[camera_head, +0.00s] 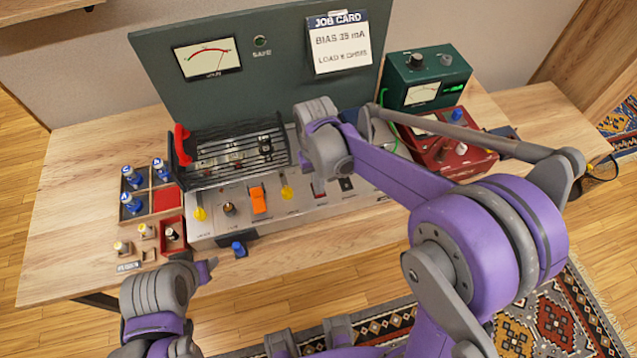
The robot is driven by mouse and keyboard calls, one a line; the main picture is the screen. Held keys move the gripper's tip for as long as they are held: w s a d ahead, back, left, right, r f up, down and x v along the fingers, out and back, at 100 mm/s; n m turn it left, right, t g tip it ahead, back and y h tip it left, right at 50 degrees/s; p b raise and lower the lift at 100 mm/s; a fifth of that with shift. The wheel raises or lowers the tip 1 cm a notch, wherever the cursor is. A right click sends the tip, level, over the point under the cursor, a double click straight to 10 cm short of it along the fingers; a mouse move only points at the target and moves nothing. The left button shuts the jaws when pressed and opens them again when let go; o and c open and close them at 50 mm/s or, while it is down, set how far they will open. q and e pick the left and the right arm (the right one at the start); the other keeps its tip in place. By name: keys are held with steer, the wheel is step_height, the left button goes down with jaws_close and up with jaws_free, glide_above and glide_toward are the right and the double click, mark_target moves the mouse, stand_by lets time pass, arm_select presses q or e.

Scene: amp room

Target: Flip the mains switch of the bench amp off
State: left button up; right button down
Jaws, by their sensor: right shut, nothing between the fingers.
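The bench amp has a pale metal front deck (285,222) on the table, with a black-barred valve cage (235,160) behind it.
A dark panel with a meter and job card (338,45) stands behind the amp. A green meter box (425,80) and a red box (450,150) stand at right. A compartment tray (168,200) with blue-capped parts lies left. A blue-capped part (239,249) lies in front.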

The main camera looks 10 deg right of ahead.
steer(key=shift+w+f, duration=0.15)
steer(key=shift+w, duration=0.75)
steer(key=shift+r+p, duration=0.35)
steer(key=shift+r, duration=0.25)
steer(key=r+p, duration=0.1)
steer(key=r, duration=0.2)
steer(key=shift+w+r+p, duration=0.2)
steer(key=shift+w+p, duration=0.15)
step_height(320, 180, up, 10)
steer(key=w, duration=0.1)
steer(key=shift+f, duration=0.25)
